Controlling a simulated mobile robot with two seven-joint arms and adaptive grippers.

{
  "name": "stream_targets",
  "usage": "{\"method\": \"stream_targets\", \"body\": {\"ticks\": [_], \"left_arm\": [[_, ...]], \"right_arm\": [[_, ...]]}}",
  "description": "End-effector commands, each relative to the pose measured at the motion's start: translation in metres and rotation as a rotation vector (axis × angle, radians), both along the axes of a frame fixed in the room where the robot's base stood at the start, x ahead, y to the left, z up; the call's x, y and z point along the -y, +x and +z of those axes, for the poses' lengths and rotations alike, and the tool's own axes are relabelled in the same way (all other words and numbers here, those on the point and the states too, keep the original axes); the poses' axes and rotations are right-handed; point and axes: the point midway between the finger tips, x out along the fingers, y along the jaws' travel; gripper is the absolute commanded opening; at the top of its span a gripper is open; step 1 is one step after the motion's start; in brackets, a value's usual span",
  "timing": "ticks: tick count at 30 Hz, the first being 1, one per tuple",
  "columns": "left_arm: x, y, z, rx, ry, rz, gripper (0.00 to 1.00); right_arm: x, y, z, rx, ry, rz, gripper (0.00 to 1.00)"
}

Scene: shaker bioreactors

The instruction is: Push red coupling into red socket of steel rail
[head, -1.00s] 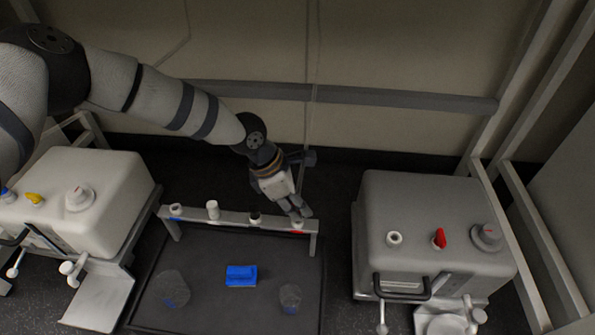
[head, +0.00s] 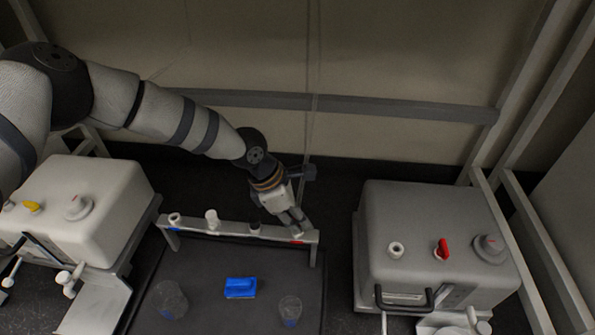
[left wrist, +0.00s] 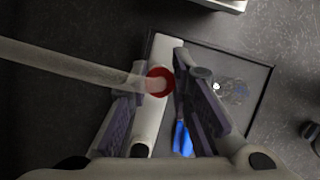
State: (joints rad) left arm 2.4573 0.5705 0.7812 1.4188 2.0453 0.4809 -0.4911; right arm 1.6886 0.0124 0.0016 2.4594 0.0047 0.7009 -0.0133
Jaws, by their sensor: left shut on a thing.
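The steel rail (head: 235,232) stands across the back of the dark tray, with several fittings along its top. A red mark (head: 296,242) shows on the rail's front at its right end, at the red socket. My left gripper (head: 298,222) points down over that end. In the left wrist view its fingers (left wrist: 160,92) are shut around the end of a pale hose, where the red coupling (left wrist: 160,80) shows as a red ring over the pale rail (left wrist: 143,130). The socket under it is hidden, so I cannot tell how deep the coupling sits. My right gripper is out of view.
A blue block (head: 240,288) lies on the dark tray (head: 215,310) between two clear vessels (head: 171,300) (head: 290,311). White machines stand at left (head: 85,205) and right (head: 430,225). A thin hose hangs down to my left gripper.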

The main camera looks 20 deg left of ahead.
Motion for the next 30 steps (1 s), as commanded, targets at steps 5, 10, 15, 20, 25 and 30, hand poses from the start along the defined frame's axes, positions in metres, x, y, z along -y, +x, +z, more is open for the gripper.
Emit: {"method": "stream_targets", "body": {"ticks": [5,10,15,20,25,30], "left_arm": [[0.000,0.000,-0.001,0.000,0.000,0.000,0.01],[0.000,0.000,-0.003,-0.001,0.000,0.000,0.01],[0.000,0.000,-0.005,-0.001,-0.001,0.001,0.01],[0.000,0.000,-0.008,-0.002,0.000,0.001,0.01],[0.000,0.000,-0.010,-0.001,0.000,0.000,0.01],[0.000,0.000,-0.012,-0.001,0.000,0.000,0.01]], "right_arm": [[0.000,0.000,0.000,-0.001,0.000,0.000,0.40],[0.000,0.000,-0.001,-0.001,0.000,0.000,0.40],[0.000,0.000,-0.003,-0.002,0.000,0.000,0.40],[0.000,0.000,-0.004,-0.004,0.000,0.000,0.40],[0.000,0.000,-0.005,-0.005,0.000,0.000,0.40],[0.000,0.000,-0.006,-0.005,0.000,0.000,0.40]]}}
